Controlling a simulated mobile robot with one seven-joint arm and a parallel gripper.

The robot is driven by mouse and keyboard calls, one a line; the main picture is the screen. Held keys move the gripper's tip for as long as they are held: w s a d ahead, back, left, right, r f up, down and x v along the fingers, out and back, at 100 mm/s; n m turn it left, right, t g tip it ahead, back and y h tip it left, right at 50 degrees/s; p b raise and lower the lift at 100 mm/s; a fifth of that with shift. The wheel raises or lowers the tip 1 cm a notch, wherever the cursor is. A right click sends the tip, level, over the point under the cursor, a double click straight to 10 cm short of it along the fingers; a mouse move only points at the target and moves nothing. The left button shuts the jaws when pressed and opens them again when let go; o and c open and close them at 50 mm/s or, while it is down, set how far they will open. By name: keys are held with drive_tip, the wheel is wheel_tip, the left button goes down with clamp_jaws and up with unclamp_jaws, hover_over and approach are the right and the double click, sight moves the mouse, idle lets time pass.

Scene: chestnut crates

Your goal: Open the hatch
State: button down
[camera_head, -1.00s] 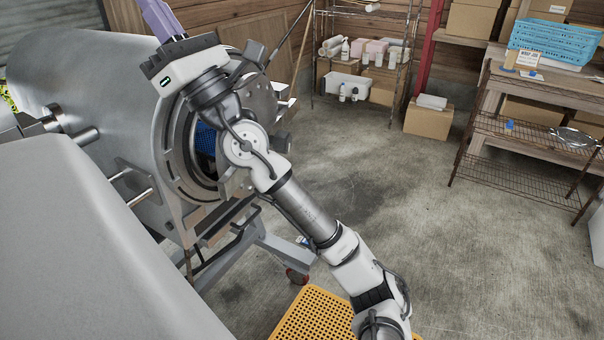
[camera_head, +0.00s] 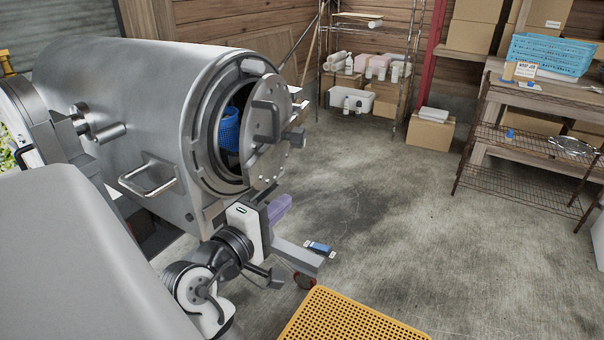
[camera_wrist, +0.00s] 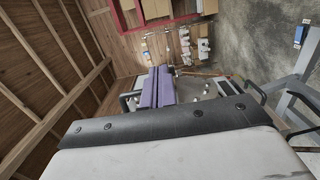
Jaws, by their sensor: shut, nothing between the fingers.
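The hatch (camera_head: 285,150) is a round grey metal door with a handle, at the front end of a large steel cylinder (camera_head: 125,85). It stands partly open, with a gap on its left. A blue basket (camera_head: 228,130) shows inside through the gap. My gripper (camera_head: 283,207) is below the hatch in the head view, apart from its handle as far as I can tell. Its purple fingers are shut and empty; they also show close together in the wrist view (camera_wrist: 161,86).
A yellow perforated platform (camera_head: 350,318) lies at the bottom. A small blue and white item (camera_head: 320,248) is near the cylinder's stand leg (camera_head: 300,257). The concrete floor (camera_head: 400,220) to the right is clear. Shelves with cardboard boxes (camera_head: 430,130) and a blue crate (camera_head: 550,52) stand behind.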

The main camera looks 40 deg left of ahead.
drive_tip(key=w+p, duration=0.3)
drive_tip(key=w, duration=0.9)
drive_tip(key=shift+w+d, duration=0.15)
drive_tip(key=shift+d, duration=0.2)
idle(1.1)
